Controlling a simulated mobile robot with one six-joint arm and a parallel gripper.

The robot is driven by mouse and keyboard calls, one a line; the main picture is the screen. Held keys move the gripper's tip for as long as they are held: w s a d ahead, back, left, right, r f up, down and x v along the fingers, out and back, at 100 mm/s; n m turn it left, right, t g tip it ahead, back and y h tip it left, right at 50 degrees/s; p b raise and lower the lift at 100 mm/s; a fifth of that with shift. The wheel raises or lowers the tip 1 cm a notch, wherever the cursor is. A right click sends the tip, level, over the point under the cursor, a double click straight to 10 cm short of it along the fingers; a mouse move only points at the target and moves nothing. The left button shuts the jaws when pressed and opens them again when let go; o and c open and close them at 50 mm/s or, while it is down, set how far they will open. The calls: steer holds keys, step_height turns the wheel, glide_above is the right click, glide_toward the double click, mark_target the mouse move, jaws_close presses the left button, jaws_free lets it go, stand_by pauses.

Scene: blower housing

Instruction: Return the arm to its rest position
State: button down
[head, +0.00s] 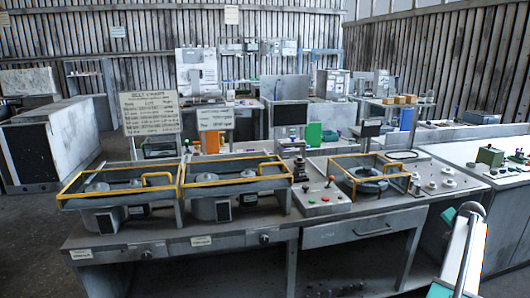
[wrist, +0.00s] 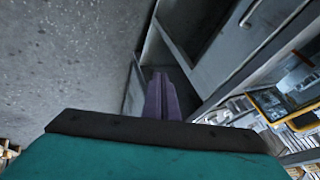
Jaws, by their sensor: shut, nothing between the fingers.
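My gripper (wrist: 161,80) shows in the wrist view as two purple fingers lying together, shut and empty. A dark bar and a teal wrist housing fill the lower part of that view. Beyond the fingertips are a grey panel and a dark gap beside it; the fingers look clear of both. In the head view, a white and teal part of my arm stands at the lower right, in front of the workbench (head: 270,237). The gripper itself cannot be made out there.
The workbench carries yellow-railed trays (head: 120,182) and a control panel (head: 322,197) with buttons. A grey drawer (head: 364,228) is set in its front. Another counter (head: 455,150) stands at the right, close to my arm. Open floor (head: 35,230) lies at the left.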

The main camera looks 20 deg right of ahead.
steer(key=w+a+f+n+y, duration=0.2)
steer(key=w+a+f, duration=0.65)
steer(key=a, duration=0.35)
steer(key=w+a+f+n+y, duration=0.1)
steer(key=w+a+f+n, duration=0.1)
steer(key=w+a+f, duration=0.75)
steer(key=w+a+f+n+g+y, duration=0.1)
steer(key=a+f, duration=0.4)
steer(key=a, duration=0.5)
steer(key=a+f+n+g+y, duration=0.1)
steer(key=a+f, duration=0.4)
steer(key=a, duration=0.5)
steer(key=w+a+f+n+y, duration=0.1)
steer(key=a+f, duration=0.4)
steer(key=a, duration=0.5)
steer(key=s+a+f+n+g, duration=0.25)
steer(key=s+a+f, duration=0.35)
steer(key=s+a, duration=0.45)
steer(key=s+a+f+n+g, duration=0.25)
steer(key=s+a+f, duration=0.45)
steer(key=a, duration=0.7)
steer(key=s+a+n+g, duration=0.1)
steer(key=s+a+n, duration=0.1)
steer(key=s, duration=0.9)
steer(key=s+a+r+n+g, duration=0.1)
steer(key=s+a+n+g, duration=0.1)
steer(key=s, duration=0.9)
steer(key=shift+s+a+r+n+g+h, duration=0.35)
steer(key=shift+a+n, duration=0.15)
steer(key=shift+n, duration=0.7)
